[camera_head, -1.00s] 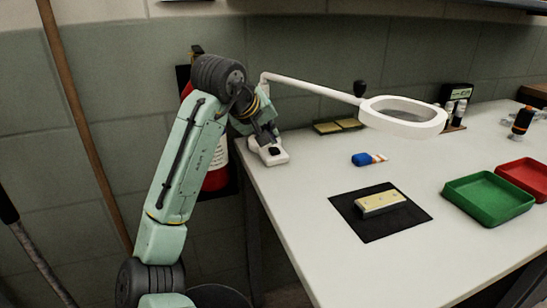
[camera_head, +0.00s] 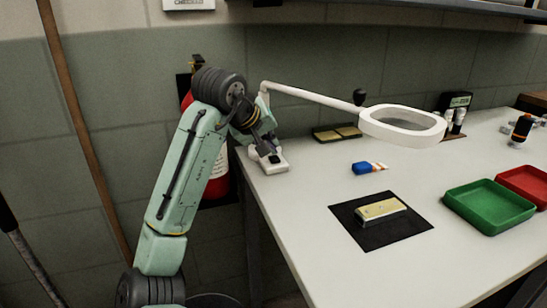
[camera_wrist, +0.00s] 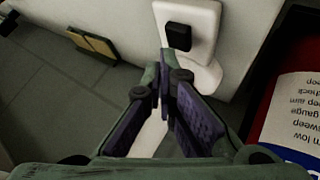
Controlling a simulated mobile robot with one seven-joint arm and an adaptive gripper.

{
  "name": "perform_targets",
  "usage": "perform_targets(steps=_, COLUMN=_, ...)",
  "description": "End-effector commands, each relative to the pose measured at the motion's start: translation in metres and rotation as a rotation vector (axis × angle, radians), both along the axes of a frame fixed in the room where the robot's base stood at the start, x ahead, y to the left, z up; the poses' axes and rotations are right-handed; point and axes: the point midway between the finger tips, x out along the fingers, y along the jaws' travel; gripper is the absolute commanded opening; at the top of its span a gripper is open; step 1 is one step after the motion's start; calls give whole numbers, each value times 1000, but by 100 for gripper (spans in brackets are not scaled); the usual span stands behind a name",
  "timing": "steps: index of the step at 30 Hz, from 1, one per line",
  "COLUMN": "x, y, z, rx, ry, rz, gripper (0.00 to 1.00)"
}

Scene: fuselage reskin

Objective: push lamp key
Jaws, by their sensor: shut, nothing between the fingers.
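The lamp is a white magnifier lamp (camera_head: 403,124) on a jointed arm, standing at the left back corner of the white table. Its key is a black square (camera_wrist: 179,36) on the white lamp base (camera_wrist: 207,20). My gripper (camera_wrist: 163,58) is shut and empty. In the wrist view its fingertips are just below the key, close to its lower left edge; I cannot tell whether they touch. In the head view my gripper (camera_head: 267,150) is over the lamp base (camera_head: 272,166) and partly hides it.
A red fire extinguisher (camera_head: 217,180) is on the wall by the table's left edge. A black mat (camera_head: 375,238) with a beige block (camera_head: 381,209), a blue item (camera_head: 362,168), a green tray (camera_head: 489,232) and a red tray (camera_head: 531,190) lie to the right. The table's front left is clear.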

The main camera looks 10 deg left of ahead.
Motion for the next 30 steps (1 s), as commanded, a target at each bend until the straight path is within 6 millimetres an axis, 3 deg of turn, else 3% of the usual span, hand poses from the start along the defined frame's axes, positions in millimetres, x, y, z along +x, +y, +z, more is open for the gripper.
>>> perform_targets(steps=30, x=0, y=0, z=-9, rx=0, ry=0, rz=0, gripper=0)
